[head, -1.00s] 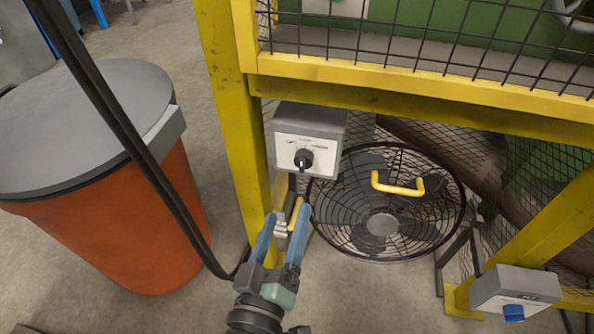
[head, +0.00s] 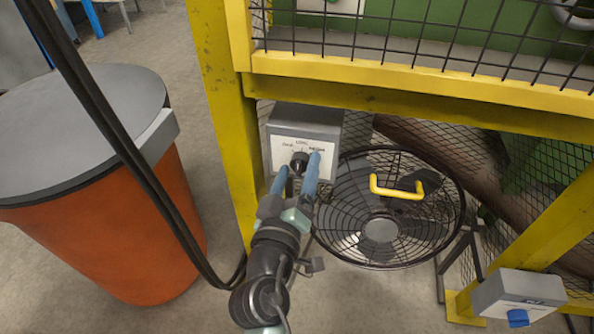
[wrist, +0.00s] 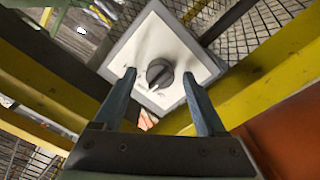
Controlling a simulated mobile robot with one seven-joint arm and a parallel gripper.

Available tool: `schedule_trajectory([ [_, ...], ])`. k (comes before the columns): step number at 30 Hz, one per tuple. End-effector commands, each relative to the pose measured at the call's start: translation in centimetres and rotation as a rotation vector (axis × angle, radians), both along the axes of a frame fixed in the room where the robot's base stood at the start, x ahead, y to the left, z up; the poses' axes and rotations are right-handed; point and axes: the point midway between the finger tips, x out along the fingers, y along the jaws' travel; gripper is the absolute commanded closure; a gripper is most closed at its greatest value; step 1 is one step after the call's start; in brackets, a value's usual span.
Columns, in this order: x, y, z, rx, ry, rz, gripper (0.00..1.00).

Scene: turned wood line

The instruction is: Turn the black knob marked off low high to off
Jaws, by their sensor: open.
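The black knob (head: 299,161) sits on the white face of a grey control box (head: 308,118) fixed near the yellow post. Small dark lettering is printed around it, too small to read surely. In the wrist view the round black knob (wrist: 159,73) has a raised grip bar slanting from upper right to lower left; which mark it points at I cannot tell. My gripper (head: 297,166) is open in front of the box, with one blue finger on each side of the knob. The wrist view shows gaps between both fingertips (wrist: 159,77) and the knob.
A round black fan (head: 381,229) with a yellow handle stands just right of the box. A second grey box with a blue knob (head: 518,317) is at lower right. An orange bin with a grey lid (head: 85,125) stands left. Yellow posts and mesh surround the box.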

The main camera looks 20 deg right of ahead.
Motion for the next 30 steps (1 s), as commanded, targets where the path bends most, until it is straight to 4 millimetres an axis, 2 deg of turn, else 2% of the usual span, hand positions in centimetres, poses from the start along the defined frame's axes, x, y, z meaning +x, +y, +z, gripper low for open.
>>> schedule_trajectory([
  [2, -0.01, 0.01, 0.0, 0.0, 0.0, 0.0, 0.26],
  [14, -0.04, 0.03, -0.01, -0.001, 0.001, 0.0, 0.98],
  [23, -0.04, 0.05, 0.04, -0.017, 0.011, 0.0, 1.0],
  [30, -0.04, 0.09, 0.11, -0.105, 0.073, 0.001, 1.0],
])
